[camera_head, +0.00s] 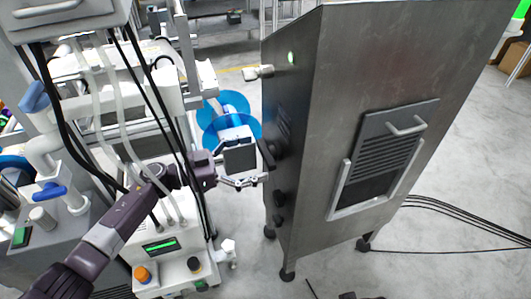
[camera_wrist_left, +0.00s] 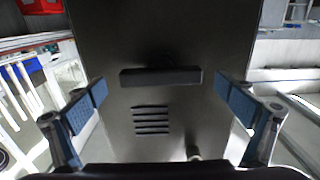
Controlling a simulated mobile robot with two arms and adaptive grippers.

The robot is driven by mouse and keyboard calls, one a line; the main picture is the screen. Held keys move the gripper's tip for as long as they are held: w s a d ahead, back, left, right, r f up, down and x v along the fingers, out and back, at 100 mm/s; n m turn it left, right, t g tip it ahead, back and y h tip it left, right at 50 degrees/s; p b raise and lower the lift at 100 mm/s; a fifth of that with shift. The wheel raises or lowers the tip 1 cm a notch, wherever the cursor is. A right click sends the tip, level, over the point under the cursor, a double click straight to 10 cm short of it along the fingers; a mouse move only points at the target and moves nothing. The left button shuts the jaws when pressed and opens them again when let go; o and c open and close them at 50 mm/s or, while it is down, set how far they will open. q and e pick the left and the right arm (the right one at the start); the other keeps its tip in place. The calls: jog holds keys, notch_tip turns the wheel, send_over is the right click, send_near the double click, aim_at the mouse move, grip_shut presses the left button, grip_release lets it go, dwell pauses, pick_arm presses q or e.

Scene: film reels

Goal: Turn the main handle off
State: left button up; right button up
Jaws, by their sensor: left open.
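The main handle looks to be the dark bar (camera_wrist_left: 160,77) on the metal cabinet's face, lying horizontal in the left wrist view. In the head view a dark handle (camera_head: 267,155) shows on the cabinet's left side, partly hidden by the angle. My left gripper (camera_head: 262,162) is open and close to that handle in the head view. In the wrist view its blue-padded fingers (camera_wrist_left: 165,100) stand wide apart, one to each side of the bar, with nothing between them touching it.
A white machine (camera_head: 170,245) with tubes and blue reels (camera_head: 222,108) stands at left. Black cables (camera_head: 450,205) lie on the floor at right.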

pick_arm(q)
jog(key=shift+x, duration=1.45)
jog(key=c, duration=1.2)
